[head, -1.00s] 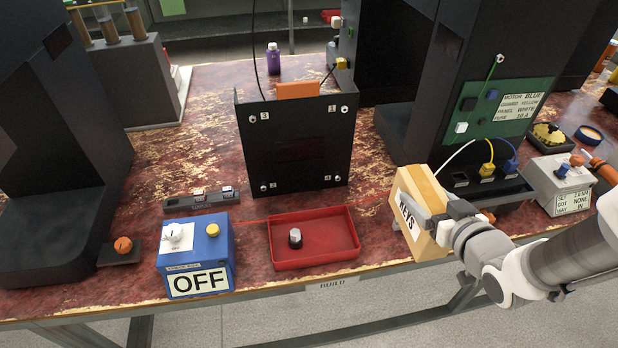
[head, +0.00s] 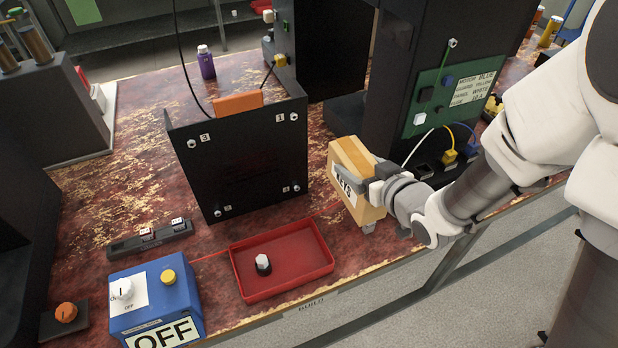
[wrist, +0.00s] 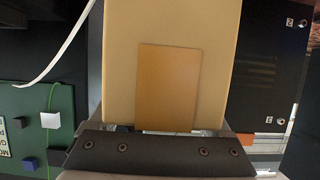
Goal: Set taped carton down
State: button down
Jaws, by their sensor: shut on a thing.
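The tan carton (head: 348,156) is in my gripper (head: 368,184), near the front edge of the bench, right of the red tray. It is tilted in the head view, with a white label on its front partly covered by a gripper finger. In the wrist view the carton (wrist: 170,22) fills the middle, with a browner rectangular patch on its face. My gripper (wrist: 165,150) shows there as a dark bar across the carton's near end. I cannot tell whether the carton's underside touches the bench.
The red tray (head: 305,287) holds a knob (head: 263,264). Behind it stands a black numbered panel (head: 240,165). A blue OFF box (head: 188,300) is at lower left. Some bare bench (head: 295,212) lies left of the carton.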

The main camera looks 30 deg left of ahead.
aim_at(356, 193)
jog(key=shift+w+a+f+b, duration=0.35)
jog(key=shift+w+a+f, duration=0.3)
jog(key=shift+a+f, duration=0.75)
jog(key=shift+w+a+f+b, duration=0.4)
jog(key=shift+w+a+f, duration=0.3)
jog(key=shift+a+f, duration=0.7)
jog(key=shift+w+a+f+b, duration=0.35)
jog(key=shift+w+a+f, duration=0.5)
jog(key=shift+f, duration=0.85)
jog(key=shift+s+a+f+b, duration=0.2)
jog(key=shift+b, duration=0.1)
grip_release()
jog(key=shift+r, duration=0.1)
jog(key=shift+s+d+r+p, duration=0.1)
jog(key=shift+r+p, duration=0.05)
jog(key=shift+p, duration=0.25)
jog(key=p+v, duration=0.2)
jog(key=v, duration=0.8)
jog(key=shift+r, duration=0.1)
jog(key=shift+s+d+r+p, duration=0.15)
jog(key=shift+s+d+p, duration=0.45)
jog(key=shift+p, duration=0.65)
